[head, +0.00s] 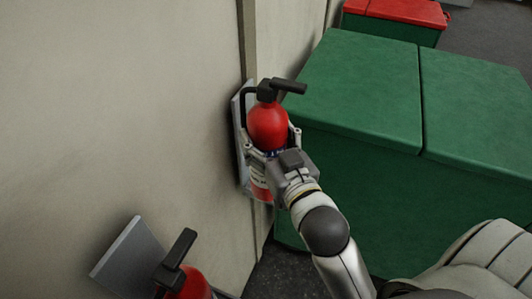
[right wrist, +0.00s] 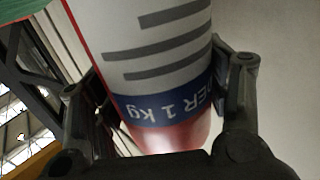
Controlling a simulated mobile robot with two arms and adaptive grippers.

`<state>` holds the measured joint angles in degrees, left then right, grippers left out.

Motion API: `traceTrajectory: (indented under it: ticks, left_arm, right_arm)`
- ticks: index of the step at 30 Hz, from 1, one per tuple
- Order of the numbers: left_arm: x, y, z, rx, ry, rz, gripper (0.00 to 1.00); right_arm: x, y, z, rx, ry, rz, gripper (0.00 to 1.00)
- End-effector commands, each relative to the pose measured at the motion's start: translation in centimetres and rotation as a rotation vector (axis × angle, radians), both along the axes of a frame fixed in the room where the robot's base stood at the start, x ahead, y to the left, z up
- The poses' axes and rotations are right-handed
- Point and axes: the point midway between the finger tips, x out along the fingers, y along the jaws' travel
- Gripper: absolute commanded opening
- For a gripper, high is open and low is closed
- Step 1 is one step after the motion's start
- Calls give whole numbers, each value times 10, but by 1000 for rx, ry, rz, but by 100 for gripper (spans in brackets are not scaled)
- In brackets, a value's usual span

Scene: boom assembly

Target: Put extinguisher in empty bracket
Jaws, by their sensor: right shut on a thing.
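A red fire extinguisher (head: 268,127) with a black handle stands upright against a grey wall bracket (head: 239,118) in the head view. My right gripper (head: 274,152) is shut around its body. In the right wrist view the extinguisher's white and blue label (right wrist: 165,70) lies between the two fingers (right wrist: 160,115). I cannot tell whether the extinguisher is seated in the bracket. A second red extinguisher (head: 188,285) with a black handle shows at the bottom edge, beside another grey bracket plate (head: 128,256) on the wall. My left gripper is not in view.
The beige wall (head: 110,110) fills the left side. Green boxes (head: 365,85) stand close to the right of the held extinguisher. A box with a red lid (head: 395,10) is at the back. Dark floor (head: 285,272) shows below.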

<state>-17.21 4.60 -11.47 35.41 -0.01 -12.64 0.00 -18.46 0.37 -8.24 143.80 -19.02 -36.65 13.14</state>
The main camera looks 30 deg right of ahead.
Motion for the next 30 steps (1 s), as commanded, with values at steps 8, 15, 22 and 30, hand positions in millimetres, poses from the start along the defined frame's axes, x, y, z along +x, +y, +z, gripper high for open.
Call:
traceTrajectory:
  ticks: [8, 15, 22, 30]
  left_arm:
    - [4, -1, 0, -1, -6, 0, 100]
    - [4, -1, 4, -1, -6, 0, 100]
    - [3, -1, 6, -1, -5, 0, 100]
    - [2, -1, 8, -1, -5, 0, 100]
  right_arm:
    - [38, -28, -10, -7, -18, 0, 0]
    - [62, -44, -44, -3, -17, 1, 0]
    - [75, -53, -63, -2, -20, 1, 0]
    - [83, -59, -74, -3, -20, 1, 0]
